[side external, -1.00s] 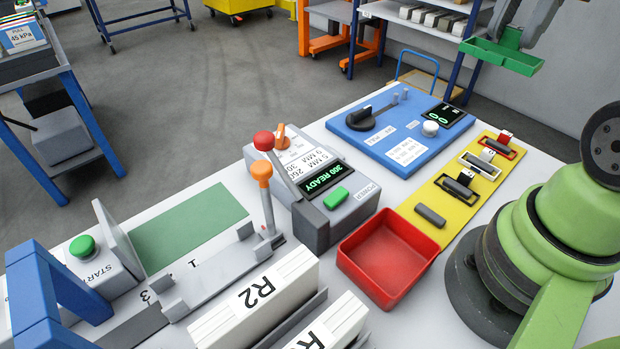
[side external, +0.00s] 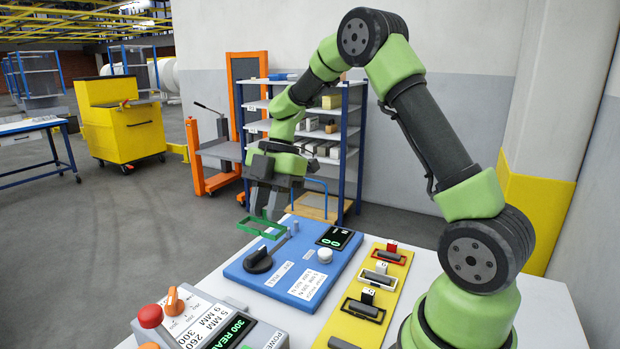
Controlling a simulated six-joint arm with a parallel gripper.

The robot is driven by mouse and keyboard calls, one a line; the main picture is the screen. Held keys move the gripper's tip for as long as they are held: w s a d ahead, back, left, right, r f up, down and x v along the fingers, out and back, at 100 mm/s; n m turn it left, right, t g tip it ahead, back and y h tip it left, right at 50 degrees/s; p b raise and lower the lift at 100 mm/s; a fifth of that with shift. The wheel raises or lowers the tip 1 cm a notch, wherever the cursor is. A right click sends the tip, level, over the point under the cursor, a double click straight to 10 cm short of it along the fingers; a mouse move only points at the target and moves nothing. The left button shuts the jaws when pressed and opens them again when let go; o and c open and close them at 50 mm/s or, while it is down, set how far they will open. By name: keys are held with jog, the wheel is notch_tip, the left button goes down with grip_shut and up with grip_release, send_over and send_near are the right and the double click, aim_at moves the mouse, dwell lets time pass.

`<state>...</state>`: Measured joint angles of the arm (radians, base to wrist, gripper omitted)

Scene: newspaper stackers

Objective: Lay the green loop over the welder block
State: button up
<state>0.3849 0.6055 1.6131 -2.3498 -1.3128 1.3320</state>
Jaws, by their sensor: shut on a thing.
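My gripper (side external: 266,208) is shut on the green loop (side external: 255,233), a thin rectangular frame. It holds the loop roughly level above the far left part of the blue board (side external: 247,279). The loop looks apart from the board. A grey machine (side external: 262,335) with a green "300 READY" display is at the bottom, partly cut off. No visible label says welder, so I cannot tell which part is the welder block.
The blue board carries a black rotary handle (side external: 259,260), a white knob (side external: 325,256) and a display (side external: 335,237). A red ball knob (side external: 150,316) rises at lower left. Shelves (side external: 340,135) stand behind.

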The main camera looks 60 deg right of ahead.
send_over(238, 300)
jog(key=d, duration=0.1)
notch_tip(238, 300, down, 11)
jog(key=shift+w, duration=0.1)
jog(key=shift+f, duration=2.6)
jog(key=shift+f, duration=1)
jog(key=o, duration=1)
jog(key=shift+a+r+v, duration=0.2)
jog(key=shift+a+v, duration=0.2)
jog(key=shift+v, duration=2.35)
jog(key=shift+a+r+v, duration=0.15)
jog(key=shift+a+v, duration=0.3)
jog(key=shift+v, duration=2.3)
jog(key=shift+a+r+v, duration=0.2)
jog(key=shift+a+v, duration=0.2)
jog(key=shift+v, duration=2.3)
